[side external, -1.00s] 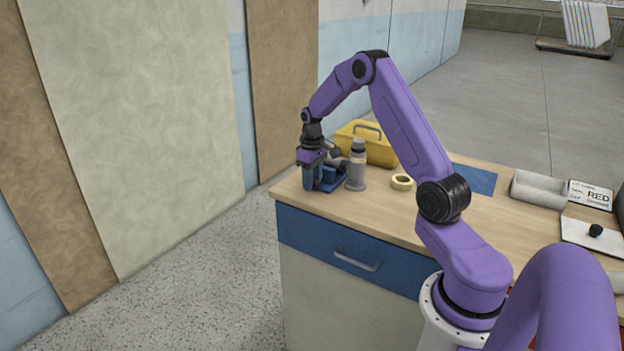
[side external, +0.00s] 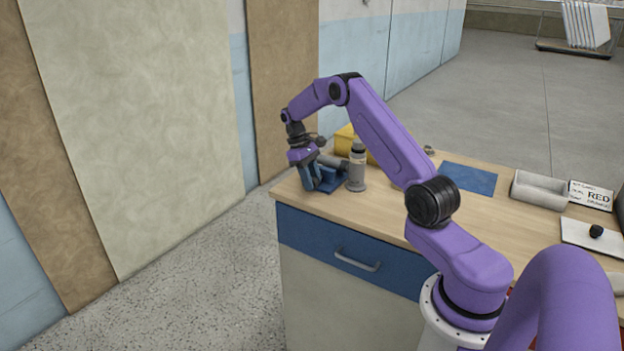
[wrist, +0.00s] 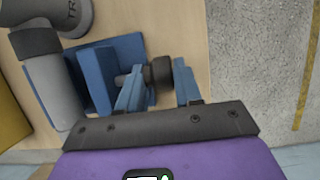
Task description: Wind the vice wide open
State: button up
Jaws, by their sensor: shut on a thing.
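The blue vice (side external: 330,184) stands at the far left corner of the worktop. In the wrist view its blue body (wrist: 98,75) lies left of my fingers, with a short grey screw leading to a dark round knob (wrist: 160,72). My gripper (side external: 309,183) is at the vice's left end, its blue fingers slanted. In the wrist view my gripper (wrist: 158,76) has a finger on each side of the knob and is shut on it. The gap between the vice's jaws cannot be made out clearly.
A grey bottle-like cylinder with a dark top (side external: 357,168) stands just right of the vice. A yellow toolbox (side external: 345,138) is behind, partly hidden by my arm. A blue mat (side external: 468,178) and a grey tray (side external: 540,190) lie farther right. The worktop's left edge is close to my gripper.

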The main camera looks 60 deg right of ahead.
jog(key=shift+w+a+g, duration=0.2)
jog(key=shift+a+g, duration=0.25)
jog(key=shift+g, duration=0.75)
jog(key=o, duration=0.8)
jog(key=shift+a, duration=0.1)
jog(key=shift+d, duration=0.3)
jog(key=shift+v, duration=0.75)
jog(key=r, duration=0.8)
jog(key=shift+w+r, duration=0.1)
jog(key=shift+w, duration=0.25)
